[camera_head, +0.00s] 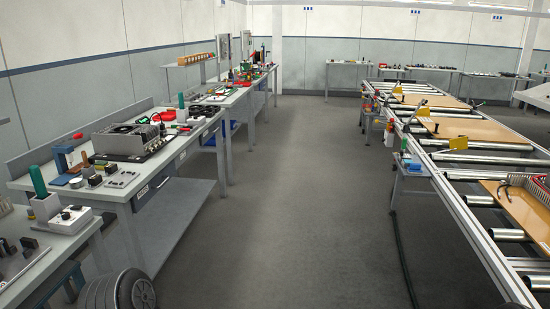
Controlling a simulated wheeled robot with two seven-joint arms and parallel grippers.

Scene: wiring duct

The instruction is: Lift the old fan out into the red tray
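A grey unit with dark round fans (122,130) on its top stands on the left workbench, in the upper left of the head view. It is small and distant, so I cannot tell which fan is the old one. Red items (168,115) lie just behind and to the right of this unit; one of them may be the red tray, but it is too small to tell. Neither of my grippers shows in the view.
A row of grey workbenches (130,187) with tools and parts runs along the left wall. A roller conveyor (472,205) with wooden boards (470,130) runs along the right. The grey floor aisle (300,190) between them is clear.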

